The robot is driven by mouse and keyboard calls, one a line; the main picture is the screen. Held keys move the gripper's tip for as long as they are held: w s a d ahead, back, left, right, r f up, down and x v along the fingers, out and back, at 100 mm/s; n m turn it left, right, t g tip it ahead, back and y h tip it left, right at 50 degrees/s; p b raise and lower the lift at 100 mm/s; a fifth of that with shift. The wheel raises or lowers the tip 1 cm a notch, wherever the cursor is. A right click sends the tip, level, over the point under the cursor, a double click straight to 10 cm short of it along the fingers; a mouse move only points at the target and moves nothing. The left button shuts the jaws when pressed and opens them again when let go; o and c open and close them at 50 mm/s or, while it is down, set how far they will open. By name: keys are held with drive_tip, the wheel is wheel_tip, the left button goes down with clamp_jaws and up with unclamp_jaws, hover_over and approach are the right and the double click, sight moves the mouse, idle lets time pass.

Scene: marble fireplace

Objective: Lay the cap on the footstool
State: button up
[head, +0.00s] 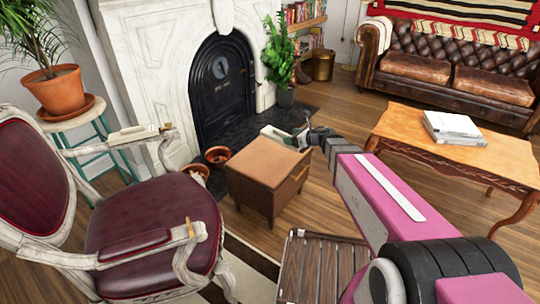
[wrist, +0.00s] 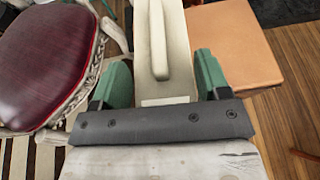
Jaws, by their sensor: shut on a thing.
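My gripper (wrist: 162,85) has its green fingers on either side of a cream object (wrist: 157,40) with a raised rib, and is shut on it. I cannot tell whether this is the cap; no other clear cap shows. In the head view my gripper (head: 285,134) is above the far edge of a brown-topped wooden cabinet (head: 262,152). That cabinet also shows in the wrist view (wrist: 245,45), right of the gripper. A low slatted wooden piece (head: 322,262), possibly the footstool, stands at the bottom, partly hidden by my arm.
A potted plant (head: 58,90) sits on a teal-legged stand. A coffee table (head: 450,150) with books stands right. Wood floor is open between cabinet and coffee table.

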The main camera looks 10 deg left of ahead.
drive_tip(key=s+a+f, duration=0.2)
drive_tip(key=a+f, duration=0.2)
drive_tip(key=a, duration=0.4)
drive_tip(key=s+a+f, duration=0.1)
drive_tip(key=a+f, duration=0.4)
drive_tip(key=a, duration=0.3)
hover_over(268, 164)
drive_tip(key=shift+n+g, duration=0.3)
drive_tip(key=shift+n, duration=0.1)
wheel_tip(268, 164, down, 7)
drive_tip(key=shift+r, duration=0.1)
drive_tip(key=shift+d+f, duration=0.1)
drive_tip(key=shift+f, duration=1.9)
drive_tip(key=shift+f, duration=0.15)
drive_tip(key=o, duration=0.9)
drive_tip(key=shift+s, duration=0.1)
